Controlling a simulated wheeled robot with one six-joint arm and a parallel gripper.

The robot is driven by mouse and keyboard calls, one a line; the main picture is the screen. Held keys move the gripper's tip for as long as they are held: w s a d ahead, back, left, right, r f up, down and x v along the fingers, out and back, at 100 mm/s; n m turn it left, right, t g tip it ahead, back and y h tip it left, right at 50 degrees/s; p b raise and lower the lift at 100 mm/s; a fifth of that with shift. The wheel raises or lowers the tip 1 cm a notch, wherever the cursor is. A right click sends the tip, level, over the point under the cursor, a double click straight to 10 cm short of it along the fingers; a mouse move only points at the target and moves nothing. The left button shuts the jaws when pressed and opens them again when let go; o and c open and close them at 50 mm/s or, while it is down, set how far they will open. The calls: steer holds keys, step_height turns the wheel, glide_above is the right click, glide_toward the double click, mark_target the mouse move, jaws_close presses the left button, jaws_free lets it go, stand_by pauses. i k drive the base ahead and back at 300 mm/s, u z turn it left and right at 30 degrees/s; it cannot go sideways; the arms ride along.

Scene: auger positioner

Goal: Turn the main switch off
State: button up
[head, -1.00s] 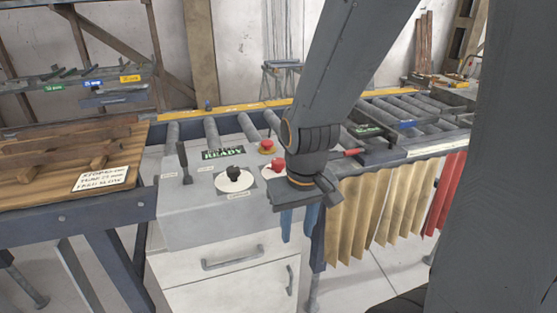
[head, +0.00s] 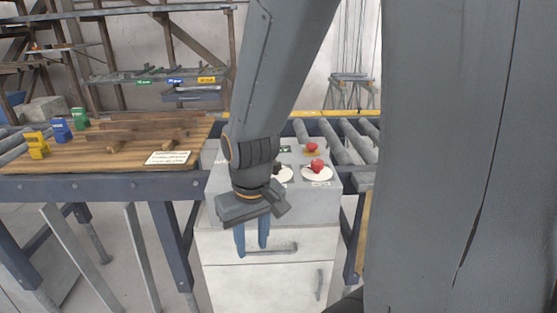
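The grey control box (head: 325,205) stands on a white cabinet. A red rotary knob (head: 317,166) sits on a white round plate at the right of its top. Another white plate (head: 286,174) shows beside my wrist, its black knob mostly hidden. A red push button (head: 312,147) on a yellow base is behind them. Labels are too small to read, so I cannot tell which one is the main switch. My gripper (head: 252,250) points down in front of the box, left of the red knob. Its two blue fingers are apart and empty, touching no knob.
A wooden workbench (head: 60,163) with a white sign and small coloured blocks is at the left. Rollers (head: 330,135) run behind the box. The cabinet (head: 270,285) has handles on its front. My column fills the right side.

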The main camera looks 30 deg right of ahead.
mark_target(317, 165)
steer(key=u, duration=0.25)
steer(key=k, duration=0.9)
steer(key=z, duration=1.65)
steer(key=i, duration=0.5)
steer(key=u, duration=0.05)
